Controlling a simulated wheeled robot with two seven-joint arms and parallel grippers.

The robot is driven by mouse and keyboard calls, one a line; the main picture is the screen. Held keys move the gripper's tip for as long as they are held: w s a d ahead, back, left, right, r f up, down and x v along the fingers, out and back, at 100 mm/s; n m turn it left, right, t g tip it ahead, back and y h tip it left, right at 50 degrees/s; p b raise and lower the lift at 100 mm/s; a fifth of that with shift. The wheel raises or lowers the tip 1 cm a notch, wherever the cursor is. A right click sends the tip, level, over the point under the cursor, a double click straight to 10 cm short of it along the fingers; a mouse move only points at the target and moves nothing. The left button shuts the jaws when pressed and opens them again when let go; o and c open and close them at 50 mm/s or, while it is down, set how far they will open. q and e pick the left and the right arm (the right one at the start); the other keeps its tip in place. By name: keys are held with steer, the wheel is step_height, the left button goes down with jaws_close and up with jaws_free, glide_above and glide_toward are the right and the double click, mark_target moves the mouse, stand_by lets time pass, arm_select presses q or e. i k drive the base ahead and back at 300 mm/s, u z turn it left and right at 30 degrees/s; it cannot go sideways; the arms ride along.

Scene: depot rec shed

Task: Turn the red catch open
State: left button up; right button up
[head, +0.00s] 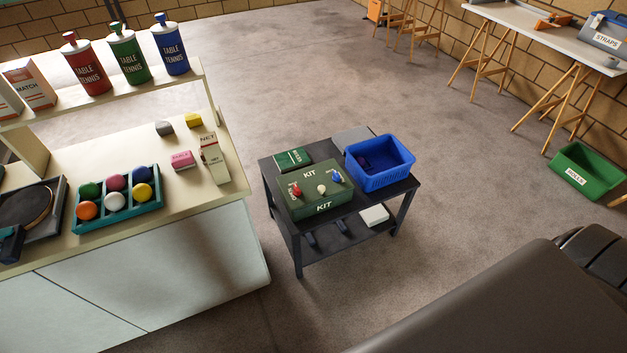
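The red catch (296,190) is a small red part at the left of the top of a dark green box marked KIT (318,208). A pale label beside it is too small to read, and I cannot tell how far the catch is turned. A white knob (321,189) sits in the middle of the lid and a blue catch (336,177) at its right. The box looks closed and stands on a low black table (347,210). Neither of my grippers is in view.
A blue basket (382,176) stands right of the box, and a green book-like item (293,159) lies behind it. A cream counter (190,190) with balls and cartons stands close on the left. Open carpet surrounds the table's back and right; a green crate (588,167) is far right.

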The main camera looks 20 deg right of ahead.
mark_target(297, 191)
steer(key=z, duration=0.45)
steer(key=k, duration=0.55)
steer(key=z, duration=1.45)
steer(key=i, duration=1.1)
steer(key=u, duration=0.45)
steer(key=i, duration=0.9)
steer(key=u, duration=0.8)
